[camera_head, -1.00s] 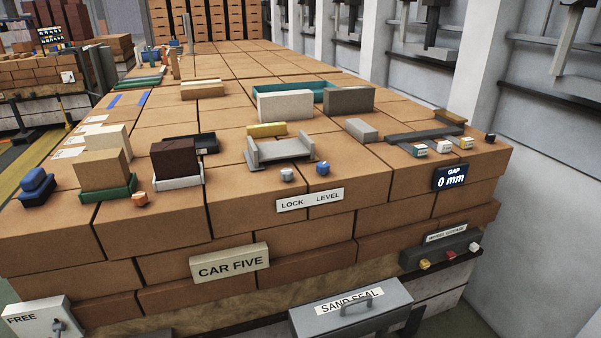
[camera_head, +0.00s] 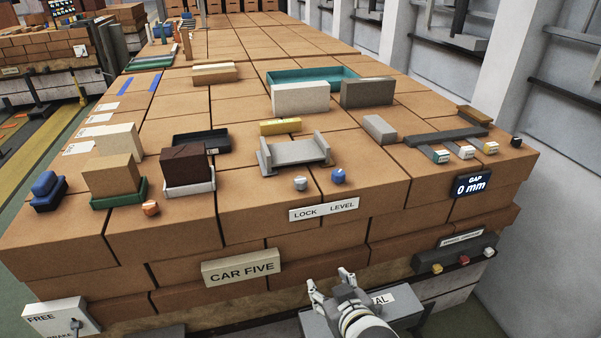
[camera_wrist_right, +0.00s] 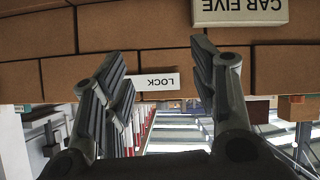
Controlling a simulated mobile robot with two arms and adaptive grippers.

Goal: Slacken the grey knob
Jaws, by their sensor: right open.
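The grey knob (camera_head: 300,184) stands on the brick surface near the front edge, above the word LOCK on the LOCK LEVEL label (camera_head: 324,209). A blue knob (camera_head: 338,176) stands just to its right, above LEVEL. Behind them is a grey channel-shaped bracket (camera_head: 293,153). My right gripper (camera_head: 331,279) is open and empty, below and in front of the knob, apart from it. In the right wrist view my open fingers (camera_wrist_right: 160,85) show with the LOCK label (camera_wrist_right: 158,82) between them, upside down; the knob is not visible there. My left gripper is not in view.
An orange knob (camera_head: 150,208) and green tray (camera_head: 118,195) with a block stand to the left. A CAR FIVE sign (camera_head: 240,267) is on the front face. A GAP display (camera_head: 471,184) reads 0 mm. A grey SAND SEAL box (camera_head: 315,324) lies below, partly hidden by my arm.

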